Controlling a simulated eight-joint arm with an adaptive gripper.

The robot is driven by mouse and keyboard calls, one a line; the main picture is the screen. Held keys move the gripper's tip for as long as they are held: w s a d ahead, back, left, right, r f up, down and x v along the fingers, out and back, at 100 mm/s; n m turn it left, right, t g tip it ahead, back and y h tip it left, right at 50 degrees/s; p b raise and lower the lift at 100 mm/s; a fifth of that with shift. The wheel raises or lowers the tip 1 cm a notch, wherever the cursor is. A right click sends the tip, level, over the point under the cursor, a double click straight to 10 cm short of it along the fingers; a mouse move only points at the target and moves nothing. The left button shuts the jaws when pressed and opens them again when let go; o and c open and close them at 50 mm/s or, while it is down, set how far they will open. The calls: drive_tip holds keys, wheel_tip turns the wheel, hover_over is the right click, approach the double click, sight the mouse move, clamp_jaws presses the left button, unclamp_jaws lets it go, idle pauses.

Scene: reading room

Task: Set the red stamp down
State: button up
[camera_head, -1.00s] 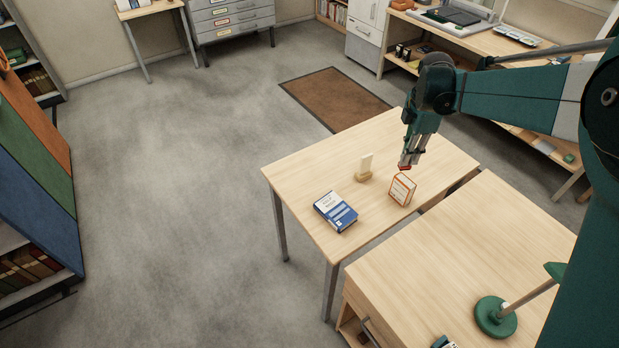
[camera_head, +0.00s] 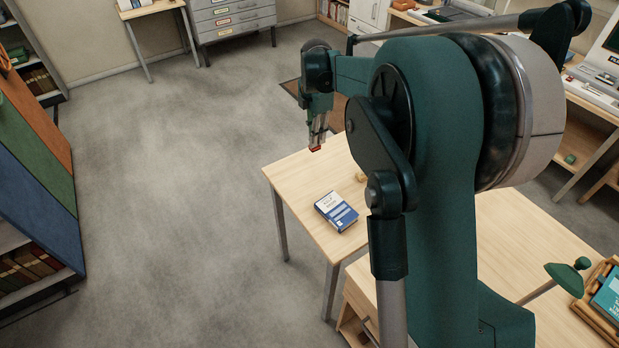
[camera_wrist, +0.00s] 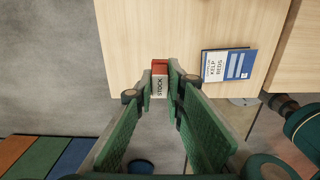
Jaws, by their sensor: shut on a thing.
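The red stamp (camera_wrist: 159,67) is between the fingers of my gripper (camera_wrist: 159,84) in the wrist view, with a white side lettered "STOCK" showing. My gripper (camera_head: 316,143) is shut on the stamp and holds it over the far left part of the wooden table in the head view. The red end of the stamp (camera_head: 316,149) points down below the fingertips. I cannot tell its exact height above the table (camera_head: 295,185).
A blue and white book (camera_head: 337,211) lies on the table; it also shows in the wrist view (camera_wrist: 228,65). My arm hides the table's right part. A second table (camera_head: 520,230) with a green lamp (camera_head: 565,278) stands at the right. Bare tabletop (camera_wrist: 130,25) lies beyond the stamp.

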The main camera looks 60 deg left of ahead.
drive_tip(key=shift+s+a, duration=0.6)
drive_tip(key=shift+s, duration=0.1)
wheel_tip(320, 180, down, 4)
drive_tip(key=shift+f, duration=0.55)
wheel_tip(320, 180, down, 6)
drive_tip(key=shift+f, duration=0.15)
drive_tip(key=shift+f, duration=0.1)
drive_tip(key=shift+f+b, duration=0.35)
drive_tip(key=shift+f, duration=1.4)
drive_tip(key=shift+f, duration=0.15)
